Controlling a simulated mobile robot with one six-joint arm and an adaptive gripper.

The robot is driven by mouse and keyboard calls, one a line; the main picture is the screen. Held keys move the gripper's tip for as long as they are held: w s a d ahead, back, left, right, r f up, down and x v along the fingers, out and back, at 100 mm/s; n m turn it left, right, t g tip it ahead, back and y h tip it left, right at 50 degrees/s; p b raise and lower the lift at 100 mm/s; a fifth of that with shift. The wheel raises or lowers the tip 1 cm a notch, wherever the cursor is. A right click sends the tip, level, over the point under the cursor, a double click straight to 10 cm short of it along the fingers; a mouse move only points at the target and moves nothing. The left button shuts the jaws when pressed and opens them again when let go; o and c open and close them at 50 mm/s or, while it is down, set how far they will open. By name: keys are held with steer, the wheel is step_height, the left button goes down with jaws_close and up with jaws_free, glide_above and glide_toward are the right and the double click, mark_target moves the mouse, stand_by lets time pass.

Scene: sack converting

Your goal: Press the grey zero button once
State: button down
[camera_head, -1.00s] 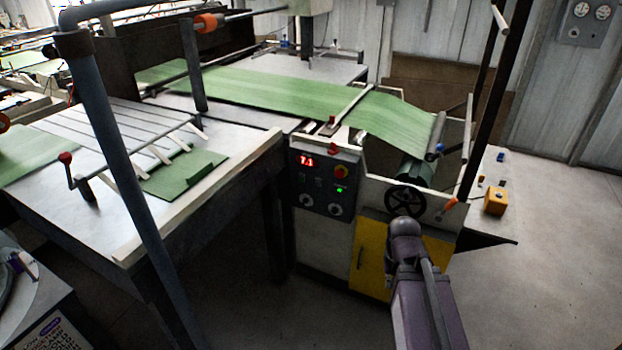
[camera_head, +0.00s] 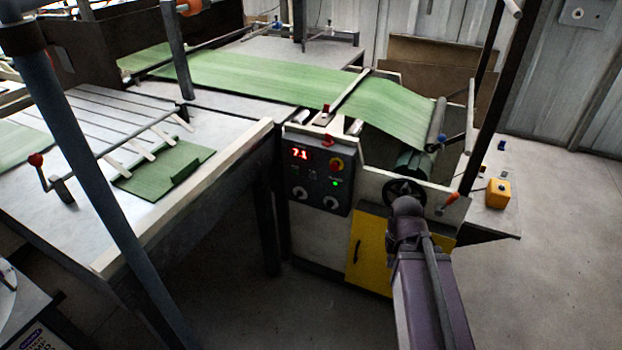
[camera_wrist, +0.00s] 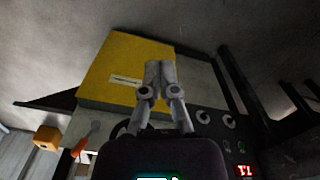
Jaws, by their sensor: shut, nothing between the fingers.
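The dark control panel (camera_head: 319,190) is on the front of the machine, with a red display (camera_head: 300,154) reading 7.1. It has a red and yellow knob, a green light and two pale dials. Small buttons sit below the display, but I cannot tell which is the grey zero button. In the wrist view the panel (camera_wrist: 218,138) shows upside down at lower right. My gripper (camera_wrist: 160,66) is shut and empty, its fingertips over the yellow door in that view, to one side of the panel. In the head view my arm hides the gripper.
The yellow cabinet door (camera_head: 370,250) and a black handwheel (camera_head: 402,187) are right of the panel. A steel table (camera_head: 215,173) with green sheet juts out at left. An orange-yellow box (camera_head: 498,193) stands on the right ledge. Open floor lies at right.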

mark_target(312, 177)
steer(key=w+a+f+t+y+b, duration=0.2)
steer(key=w+a+t+b, duration=0.3)
steer(key=w+a+b, duration=0.4)
steer(key=w+a+f+m+t+y+b, duration=0.1)
steer(key=w+a+f+t+y+b, duration=0.1)
steer(key=w+a+f+t+b, duration=0.3)
steer(key=w+a+f+m+t+y+b, duration=0.1)
steer(key=w+a+f+t+y+b, duration=0.2)
steer(key=w+a+b, duration=1)
steer(key=w+a+f+t, duration=0.1)
steer(key=w, duration=0.8)
steer(key=shift+a+t, duration=0.4)
steer(key=shift+w+d, duration=0.5)
steer(key=shift+w, duration=0.85)
steer(key=shift+w+d, duration=0.55)
steer(key=shift+w, duration=0.85)
steer(key=shift+w+d, duration=0.5)
steer(key=shift+w, duration=0.85)
steer(key=shift+w, duration=0.15)
steer(key=shift+w+d, duration=0.1)
steer(key=shift+w, duration=0.2)
